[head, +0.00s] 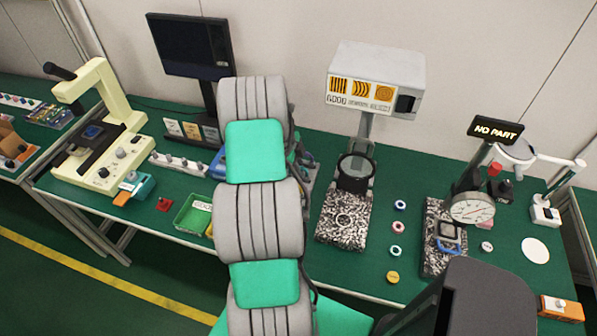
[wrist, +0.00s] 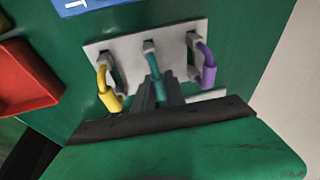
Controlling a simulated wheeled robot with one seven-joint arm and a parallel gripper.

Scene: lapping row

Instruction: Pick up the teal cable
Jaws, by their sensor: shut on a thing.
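In the wrist view, the teal cable (wrist: 153,61) is the middle one of three short looped pieces at a pale grey plate (wrist: 125,50). Its upper end is at the plate's middle socket. A yellow piece (wrist: 109,97) is to its left and a purple piece (wrist: 208,66) to its right. My gripper (wrist: 158,88) is shut on the lower part of the teal cable, and the dark fingers hide that part. I cannot tell whether the upper end is still seated. In the head view, my arm hides the gripper and the cable.
A red bin (wrist: 24,76) is left of the plate, and a dark edge strip (wrist: 165,122) runs below it. In the head view, a monitor (head: 191,46), a green tray (head: 186,217), a grey projector-like instrument (head: 376,75) and a dial gauge (head: 472,208) stand on the green bench.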

